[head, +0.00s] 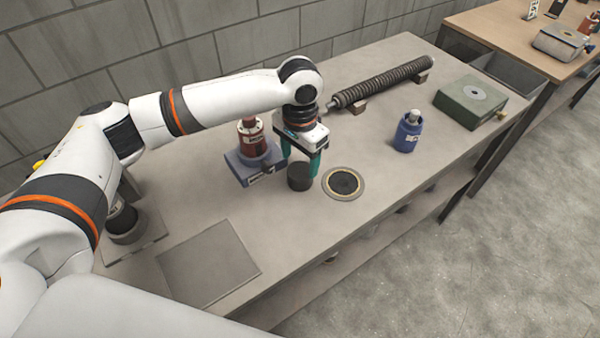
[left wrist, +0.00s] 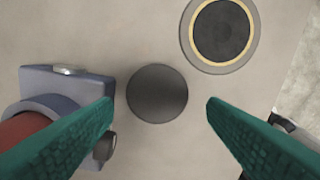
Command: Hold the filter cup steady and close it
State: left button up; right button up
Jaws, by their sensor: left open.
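A short dark grey round cup or cap (head: 300,179) stands on the bench, and its round top (left wrist: 157,93) shows in the left wrist view. I cannot tell for sure whether it is the filter cup or its lid. Right of it lies a flat dark disc with a gold ring (head: 343,183), also in the left wrist view (left wrist: 222,31). A red cylinder (head: 251,138) stands upright in a blue-grey block holder (head: 262,170). My left gripper (head: 302,162) is open above the dark cup, its green fingers on either side (left wrist: 160,102), with clear gaps. My right gripper is out of view.
A blue bottle (head: 407,135) and a green box (head: 470,103) stand farther right. A long ribbed tube (head: 385,80) rests on supports at the back. A flat grey plate (head: 208,264) lies at the front left. Bare bench lies between the disc and the bottle.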

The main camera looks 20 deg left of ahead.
aim_at(300, 170)
pick_arm(q)
jog(key=shift+w+a+f, duration=0.1)
jog(key=shift+f, duration=1.2)
jog(key=shift+w+f, duration=0.1)
jog(key=shift+f, duration=1.2)
jog(key=shift+c, duration=0.2)
jog(key=c, duration=0.7)
jog(key=shift+r, duration=0.1)
notch_tip(300, 170, up, 10)
jog(key=shift+f, duration=0.1)
